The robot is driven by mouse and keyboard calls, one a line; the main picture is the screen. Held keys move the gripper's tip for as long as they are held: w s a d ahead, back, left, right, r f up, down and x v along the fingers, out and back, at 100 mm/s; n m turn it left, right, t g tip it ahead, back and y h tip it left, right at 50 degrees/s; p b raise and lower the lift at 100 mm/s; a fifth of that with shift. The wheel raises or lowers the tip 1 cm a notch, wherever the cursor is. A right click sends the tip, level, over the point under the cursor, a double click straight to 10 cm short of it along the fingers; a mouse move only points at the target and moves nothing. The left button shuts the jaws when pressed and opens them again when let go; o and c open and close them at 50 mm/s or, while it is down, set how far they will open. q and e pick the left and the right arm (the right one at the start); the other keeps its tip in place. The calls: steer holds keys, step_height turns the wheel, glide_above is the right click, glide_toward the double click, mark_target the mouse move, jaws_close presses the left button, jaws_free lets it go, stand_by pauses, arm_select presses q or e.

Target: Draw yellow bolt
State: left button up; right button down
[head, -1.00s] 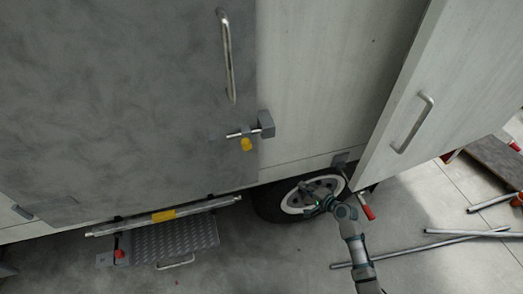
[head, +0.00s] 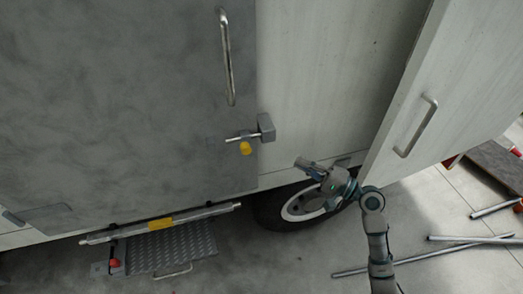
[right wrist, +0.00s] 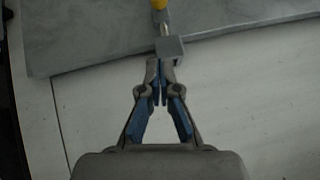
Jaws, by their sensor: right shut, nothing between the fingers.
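The yellow bolt knob (head: 245,148) hangs from a metal rod at the edge of the grey door (head: 130,110). The rod runs into a grey latch block (head: 266,128) on the white panel. My right gripper (head: 300,163) is below and to the right of the block, apart from the knob. In the right wrist view its fingertips (right wrist: 161,66) are together and empty, pointing toward the block (right wrist: 169,48). The yellow knob (right wrist: 159,4) is partly cut off at the top there. My left gripper is not in view.
A white door (head: 425,95) with a handle stands open at the right. A wheel (head: 290,208) is below my right gripper. A tread step (head: 172,250) is under the grey door. Metal pipes (head: 470,240) lie on the floor at right.

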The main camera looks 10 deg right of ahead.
arm_select(q)
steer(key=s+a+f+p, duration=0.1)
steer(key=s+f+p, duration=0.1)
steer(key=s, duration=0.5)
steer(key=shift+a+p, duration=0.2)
steer(key=shift+p, duration=0.15)
arm_select(e)
steer(key=s+a+x, duration=0.2)
steer(key=x, duration=1)
steer(key=shift+a+r, duration=0.15)
steer(key=shift+r, duration=0.05)
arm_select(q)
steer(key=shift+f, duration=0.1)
arm_select(e)
steer(key=shift+w, duration=0.1)
